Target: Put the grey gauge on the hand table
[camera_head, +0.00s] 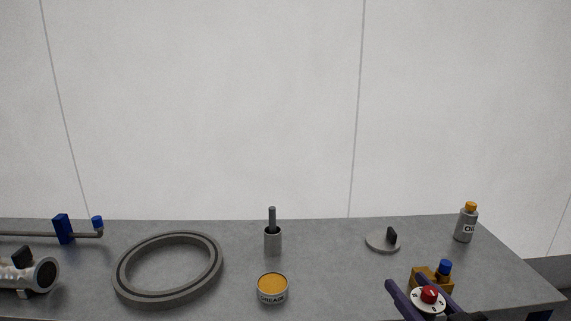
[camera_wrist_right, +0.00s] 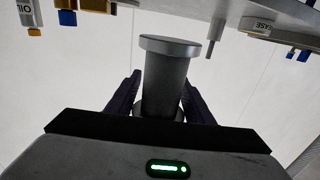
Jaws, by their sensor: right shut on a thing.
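The grey gauge (camera_head: 428,299) is in my right gripper (camera_head: 408,279), at the bottom right of the head view. Its pale dial face and red centre point up. In the right wrist view the gauge shows as a grey cylinder (camera_wrist_right: 165,80) with a wider rim, between the two dark fingers. My right gripper is shut on it. In the head view it appears in front of the bench (camera_head: 330,245); its height above the top is hard to judge. My left gripper is out of view. I cannot tell any surface here as the hand table.
A brown block with a blue cap (camera_head: 434,276) is close behind the gauge.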

